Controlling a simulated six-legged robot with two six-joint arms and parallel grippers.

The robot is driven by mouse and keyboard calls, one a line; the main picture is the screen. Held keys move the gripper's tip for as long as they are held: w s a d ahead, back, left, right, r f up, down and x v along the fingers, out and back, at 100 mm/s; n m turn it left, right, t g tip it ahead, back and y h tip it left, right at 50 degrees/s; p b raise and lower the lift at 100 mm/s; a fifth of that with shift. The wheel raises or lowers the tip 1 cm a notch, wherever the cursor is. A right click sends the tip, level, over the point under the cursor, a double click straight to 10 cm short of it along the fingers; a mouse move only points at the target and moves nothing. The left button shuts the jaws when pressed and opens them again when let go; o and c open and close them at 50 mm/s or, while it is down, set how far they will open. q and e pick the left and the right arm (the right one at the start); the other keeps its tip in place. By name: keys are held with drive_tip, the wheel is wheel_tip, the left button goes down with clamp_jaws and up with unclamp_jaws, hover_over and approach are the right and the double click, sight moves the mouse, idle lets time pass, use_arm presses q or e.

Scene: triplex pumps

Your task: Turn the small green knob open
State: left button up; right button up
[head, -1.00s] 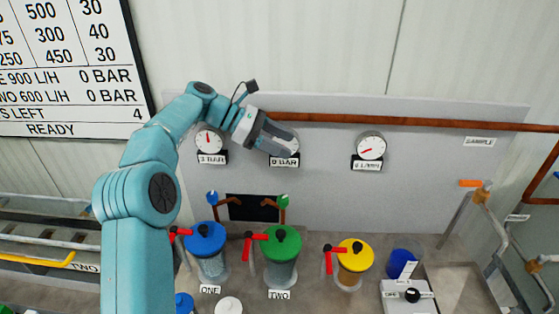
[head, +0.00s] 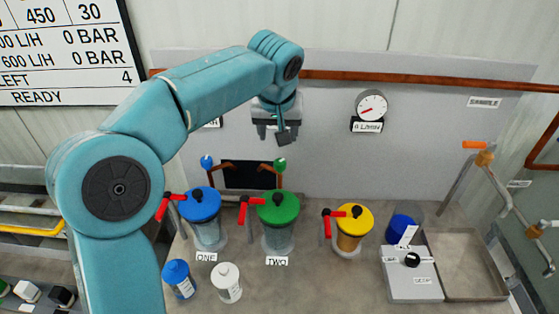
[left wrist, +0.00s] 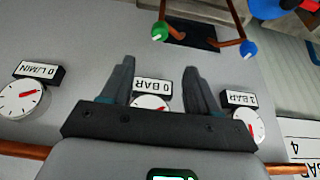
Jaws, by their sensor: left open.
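The small green knob (head: 281,164) sits on top of a brown pipe at the right side of a dark opening in the grey panel. It also shows in the left wrist view (left wrist: 159,32), at the top and beyond the fingertips. My left gripper (head: 276,136) is above the knob in the head view, pointing down, empty and apart from it. In the left wrist view its two fingers (left wrist: 160,68) are spread, with the "0 BAR" label seen between them. My right gripper is in neither view.
A small blue knob (head: 206,162) is on the left pipe. Below stand the blue-lidded (head: 200,205), green-lidded (head: 278,209) and yellow-lidded (head: 354,217) vessels with red handles. A long brown pipe (head: 420,84) crosses the panel. A flow gauge (head: 371,105) is at right.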

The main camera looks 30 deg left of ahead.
sight(280, 162)
use_arm(q)
drive_tip(key=p+x, duration=0.1)
drive_tip(key=x, duration=1.3)
drive_tip(key=shift+f, duration=0.15)
drive_tip(key=c, duration=1)
